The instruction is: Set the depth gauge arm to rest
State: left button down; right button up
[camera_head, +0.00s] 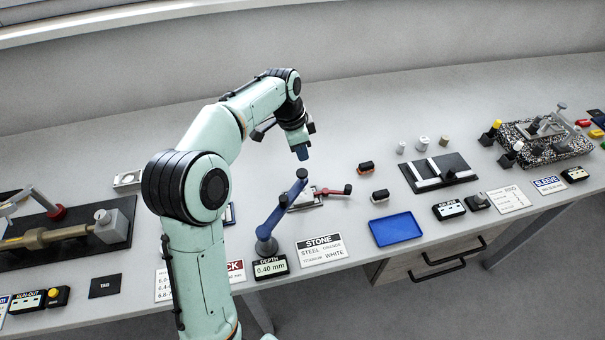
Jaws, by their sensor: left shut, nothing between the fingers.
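The depth gauge has a blue arm (281,208) that slants up and to the right from a round dark blue base (266,245) to a knob at its upper end. A depth display (270,267) reading 0.40 mm stands in front of the base. My left gripper (302,154) points down just above the knob in the picture, shut and empty. I cannot tell whether it touches the knob; a small gap shows between them. My right gripper is not in view.
A red-handled tool (333,191) lies right of the arm on a small plate. The STONE sign (321,249) and a blue tray (396,229) are along the front. A black fixture board (438,172) is further right. The bench behind my arm is clear.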

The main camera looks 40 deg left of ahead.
aim_at(263, 232)
jog(key=k+l, duration=0.75)
jog(key=l, duration=0.2)
